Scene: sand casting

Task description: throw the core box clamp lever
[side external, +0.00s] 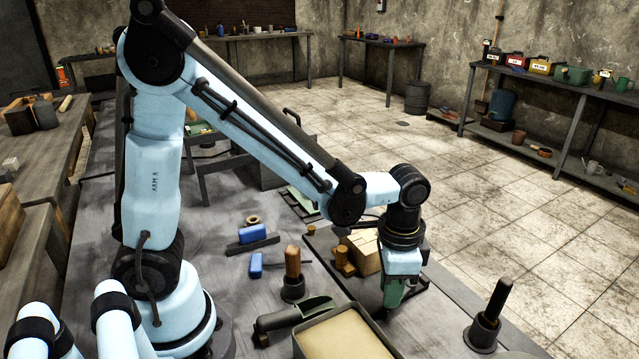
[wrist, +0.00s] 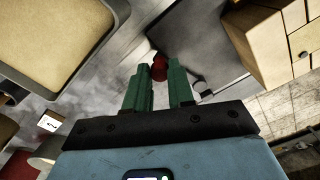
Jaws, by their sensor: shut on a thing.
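The core box is a pale wooden block (side external: 362,254) on a dark plate, beside my gripper in the side view. It also shows at the upper right of the wrist view (wrist: 272,40). My gripper (side external: 392,300) points down just right of and in front of the box. In the wrist view the green fingers of my gripper (wrist: 160,78) are shut on a red knob (wrist: 159,64), which I take for the clamp lever's end. The fingers hide most of the lever. In the side view the knob is hidden behind my gripper.
A sand-filled tray (side external: 303,350) stands close in front of my gripper. A dark-handled rammer (side external: 490,315) stands at the right. Tiled floor lies beyond the bench's right edge.

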